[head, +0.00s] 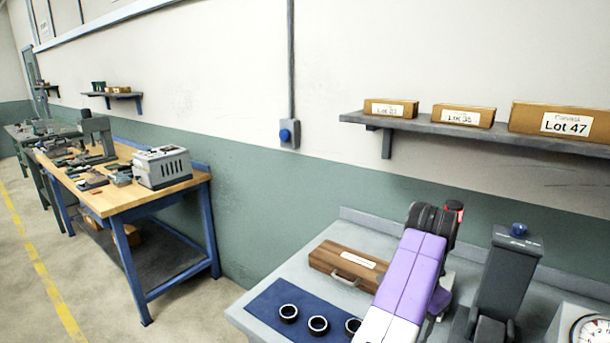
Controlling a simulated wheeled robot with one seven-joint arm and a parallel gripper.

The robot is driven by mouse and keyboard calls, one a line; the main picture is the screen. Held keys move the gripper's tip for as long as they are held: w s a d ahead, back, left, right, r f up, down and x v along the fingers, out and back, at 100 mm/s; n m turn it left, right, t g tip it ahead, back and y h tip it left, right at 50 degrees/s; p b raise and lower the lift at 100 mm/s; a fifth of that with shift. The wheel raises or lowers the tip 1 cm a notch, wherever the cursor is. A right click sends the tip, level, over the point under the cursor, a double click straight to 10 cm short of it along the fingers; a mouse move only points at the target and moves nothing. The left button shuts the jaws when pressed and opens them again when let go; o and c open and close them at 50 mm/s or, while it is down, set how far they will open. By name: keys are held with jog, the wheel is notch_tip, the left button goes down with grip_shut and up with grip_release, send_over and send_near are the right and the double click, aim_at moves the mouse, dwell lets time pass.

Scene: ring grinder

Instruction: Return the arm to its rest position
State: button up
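My arm (411,274), purple and white with a black joint at its top, reaches up from the bottom edge over the right-hand bench. It bends over at the black joint, and its farther part is mostly hidden behind the purple link. My gripper cannot be made out, so its fingers and anything in them are hidden. Three dark rings (288,312) lie in a row on a blue mat (262,305) just left of my arm. The rightmost ring is partly covered by the arm.
A brown wooden case (330,262) lies behind the mat, close to my arm. A dark grey machine (508,275) with a blue knob stands right of it, and a dial (592,330) sits at the lower right. A shelf (480,131) with boxes hangs above. Floor separates the wooden-topped bench (125,196).

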jog(key=w+d+r+t+h, duration=0.3)
jog(key=w+d+r+t, duration=0.25)
jog(key=w+d, duration=0.25)
jog(key=s+d+r+n+t+h, duration=0.3)
jog(key=d+r+n+t+h, duration=0.15)
jog(key=d+t, duration=0.35)
jog(key=s+a+f+n+y, duration=0.2)
jog(key=s+a+f, duration=0.2)
jog(key=s, duration=1.3)
jog(key=s+a+f+n+y+b, duration=0.1)
jog(key=s+a+f, duration=0.4)
jog(key=s, duration=1.2)
jog(key=s+a+f+n+y, duration=0.4)
jog(key=s+a, duration=0.4)
jog(key=s, duration=0.9)
jog(key=shift+a+f+y+b, duration=0.3)
jog(key=shift+f+y+b, duration=0.1)
jog(key=shift+f+y, duration=0.05)
